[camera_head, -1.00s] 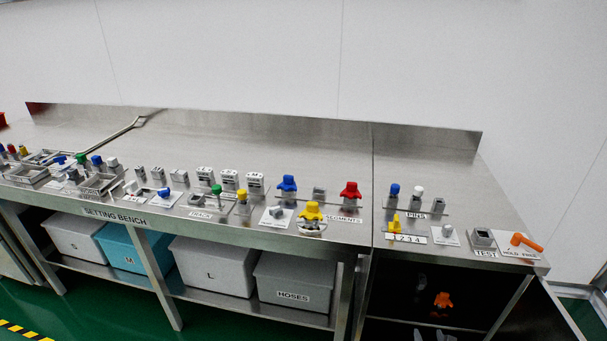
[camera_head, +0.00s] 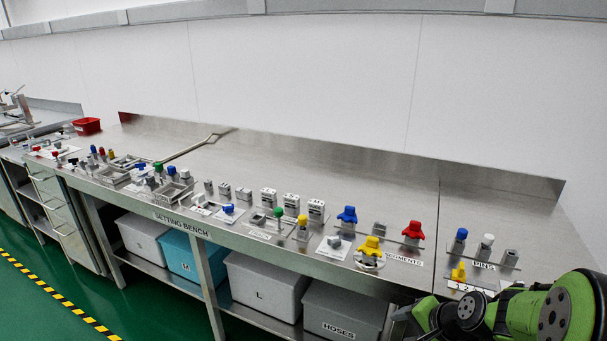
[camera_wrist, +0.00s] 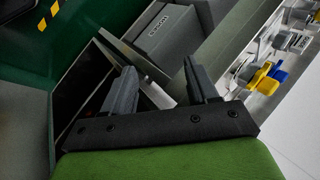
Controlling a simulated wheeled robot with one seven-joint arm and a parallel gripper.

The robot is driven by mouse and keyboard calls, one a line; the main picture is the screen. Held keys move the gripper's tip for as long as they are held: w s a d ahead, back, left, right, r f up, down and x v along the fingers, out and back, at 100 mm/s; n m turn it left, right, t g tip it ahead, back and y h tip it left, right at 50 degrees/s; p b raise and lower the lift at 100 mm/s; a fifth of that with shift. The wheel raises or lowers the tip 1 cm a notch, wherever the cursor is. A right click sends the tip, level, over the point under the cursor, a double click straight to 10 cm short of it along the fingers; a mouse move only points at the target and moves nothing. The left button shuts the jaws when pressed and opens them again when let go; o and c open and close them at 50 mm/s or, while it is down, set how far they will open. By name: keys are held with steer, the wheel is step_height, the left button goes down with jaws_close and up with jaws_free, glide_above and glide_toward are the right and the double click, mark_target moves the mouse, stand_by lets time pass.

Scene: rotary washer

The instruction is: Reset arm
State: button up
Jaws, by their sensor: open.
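My gripper (camera_wrist: 158,90) shows in the wrist view with its two dark fingers spread apart and nothing between them. It is tilted toward the bench front and the shelf below, clear of the bench parts. In the head view my green and black arm is at the lower right, in front of the bench's right end; the fingers cannot be made out there. The setting bench (camera_head: 330,155) carries rows of small parts, among them a yellow piece (camera_head: 371,246), a red piece (camera_head: 413,231) and a blue piece (camera_head: 347,214).
Grey bins (camera_head: 262,287) and a teal bin (camera_head: 178,253) stand on the shelf under the bench. A grey box (camera_wrist: 165,32) shows beyond the fingers in the wrist view. A red tray (camera_head: 87,126) is at the far left. The green floor (camera_head: 60,300) in front is clear.

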steer(key=s+a+r+n+h, duration=0.1)
steer(key=s+a+r+n, duration=0.3)
steer(key=s, duration=0.3)
steer(key=s+a+r+n+h, duration=0.1)
steer(key=s+a+r+n, duration=0.15)
steer(key=s+r, duration=0.4)
steer(key=s+a+r+n+h, duration=0.1)
steer(key=s+a+r+n, duration=0.2)
steer(key=s, duration=0.6)
step_height(320, 180, up, 12)
steer(key=d+n+p, duration=0.1)
steer(key=p, duration=1.1)
steer(key=shift+w+g, duration=0.15)
steer(key=shift+g, duration=0.15)
